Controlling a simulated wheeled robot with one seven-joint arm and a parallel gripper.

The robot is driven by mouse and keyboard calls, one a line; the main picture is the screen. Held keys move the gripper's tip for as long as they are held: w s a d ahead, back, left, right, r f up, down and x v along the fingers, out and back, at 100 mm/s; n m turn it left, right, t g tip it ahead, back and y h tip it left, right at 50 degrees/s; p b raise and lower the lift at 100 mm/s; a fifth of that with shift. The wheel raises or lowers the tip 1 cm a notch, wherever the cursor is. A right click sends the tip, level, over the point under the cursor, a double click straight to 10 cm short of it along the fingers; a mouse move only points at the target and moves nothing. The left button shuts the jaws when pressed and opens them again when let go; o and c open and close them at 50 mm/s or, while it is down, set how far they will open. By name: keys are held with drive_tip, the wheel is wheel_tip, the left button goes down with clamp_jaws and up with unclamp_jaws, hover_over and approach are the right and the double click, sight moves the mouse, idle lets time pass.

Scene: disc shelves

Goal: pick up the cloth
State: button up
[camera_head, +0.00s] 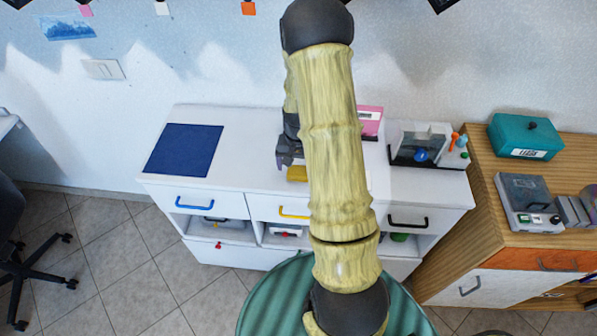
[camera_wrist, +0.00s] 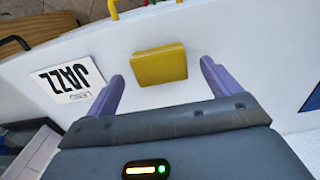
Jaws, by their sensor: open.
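The cloth (camera_wrist: 159,64) looks like a small, thick yellow folded pad lying flat on the white cabinet top. In the head view the cloth (camera_head: 297,174) is partly hidden behind my arm. My gripper (camera_wrist: 160,74) is open and empty, its two purple fingers pointing toward the cloth, one on each side of it in the picture. The height of the fingers over the cloth is hard to tell. In the head view my gripper (camera_head: 287,157) is partly hidden by my arm.
A flat dark blue square (camera_head: 184,150) lies on the cabinet top (camera_head: 240,155) at left. A white JAZZ card (camera_wrist: 68,79) lies left of the cloth in the wrist view. A pink box (camera_head: 371,122) and a clear-cased device (camera_head: 422,145) stand to the right. Bare top lies between blue square and cloth.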

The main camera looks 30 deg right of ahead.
sight(299, 170)
drive_tip(key=shift+f, duration=1.3)
drive_tip(key=c, duration=1.1)
drive_tip(key=shift+o, duration=0.2)
drive_tip(key=shift+r, duration=0.15)
wheel_tip(299, 170, up, 10)
drive_tip(key=b, duration=0.1)
